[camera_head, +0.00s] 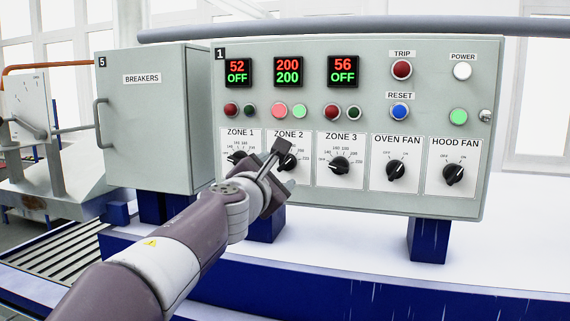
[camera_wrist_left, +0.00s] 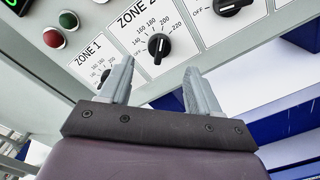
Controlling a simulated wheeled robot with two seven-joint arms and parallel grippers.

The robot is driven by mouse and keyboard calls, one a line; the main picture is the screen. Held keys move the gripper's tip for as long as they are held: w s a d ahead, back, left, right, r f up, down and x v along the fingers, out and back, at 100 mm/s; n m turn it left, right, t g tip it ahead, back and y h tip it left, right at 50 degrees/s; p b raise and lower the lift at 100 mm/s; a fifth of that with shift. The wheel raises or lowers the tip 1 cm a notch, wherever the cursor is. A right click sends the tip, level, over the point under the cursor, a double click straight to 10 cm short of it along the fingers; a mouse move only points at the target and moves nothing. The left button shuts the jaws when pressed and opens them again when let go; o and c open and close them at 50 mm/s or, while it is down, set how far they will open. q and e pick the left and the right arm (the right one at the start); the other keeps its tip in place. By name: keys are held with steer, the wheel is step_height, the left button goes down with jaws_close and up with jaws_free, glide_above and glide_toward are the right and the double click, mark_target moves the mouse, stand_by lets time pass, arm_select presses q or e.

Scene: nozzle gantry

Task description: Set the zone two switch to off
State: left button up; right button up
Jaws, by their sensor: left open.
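The zone 2 switch (camera_head: 288,161) is a black rotary knob on a white plate with a temperature scale. It is partly hidden behind my left gripper in the head view. In the left wrist view the zone 2 switch (camera_wrist_left: 158,45) shows clearly, just beyond and between the fingertips. The zone 2 display (camera_head: 288,72) reads 200 over 200. My left gripper (camera_head: 278,171) is in front of the panel at the zone 2 plate. Its fingers (camera_wrist_left: 160,77) are apart, with nothing between them. Contact with the knob cannot be told. My right gripper is out of view.
The zone 1 knob (camera_head: 237,158) is close on the left, the zone 3 knob (camera_head: 340,165) on the right. Oven fan (camera_head: 396,171) and hood fan (camera_head: 452,174) knobs are farther right. A breakers cabinet (camera_head: 150,120) stands left of the panel.

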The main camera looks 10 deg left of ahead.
mark_target(286, 163)
arm_select(q)
steer(key=w, duration=0.2)
steer(key=w+p, duration=0.1)
steer(key=w, duration=0.2)
steer(key=shift+w+d+r, duration=0.25)
steer(key=shift+w+d, duration=0.05)
steer(key=shift+w, duration=0.35)
steer(key=shift+w+a+f, duration=0.1)
steer(key=shift+w+f, duration=0.05)
steer(key=shift+w, duration=0.25)
steer(key=shift+s, duration=0.15)
steer(key=c, duration=1)
